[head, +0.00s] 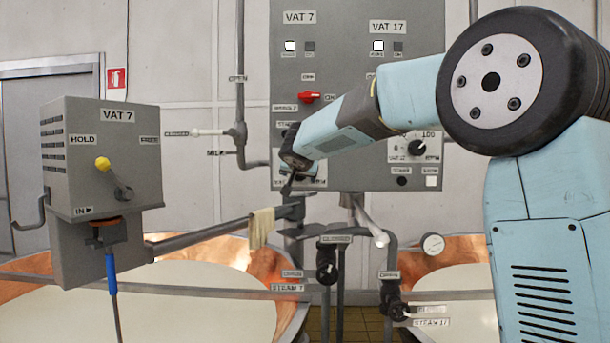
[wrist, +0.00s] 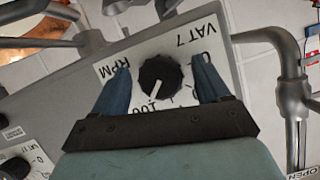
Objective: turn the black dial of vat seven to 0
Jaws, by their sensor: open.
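The black dial (wrist: 160,80) of vat seven shows in the wrist view on a white scale plate marked VAT 7 and RPM (wrist: 122,67). Its white pointer line points down-left in that view, toward the 100 mark. My gripper (wrist: 161,84) is open, with one blue finger on each side of the dial and gaps between. I cannot tell how deep the fingers reach. In the head view my gripper (head: 287,187) is at the lower left of the grey control panel (head: 350,75), and my arm hides the dial there.
Grey pipes (head: 240,120) run beside the panel's left edge. A pipe with a cloth (head: 262,227) passes below. A grey VAT 7 box (head: 100,150) stands left.

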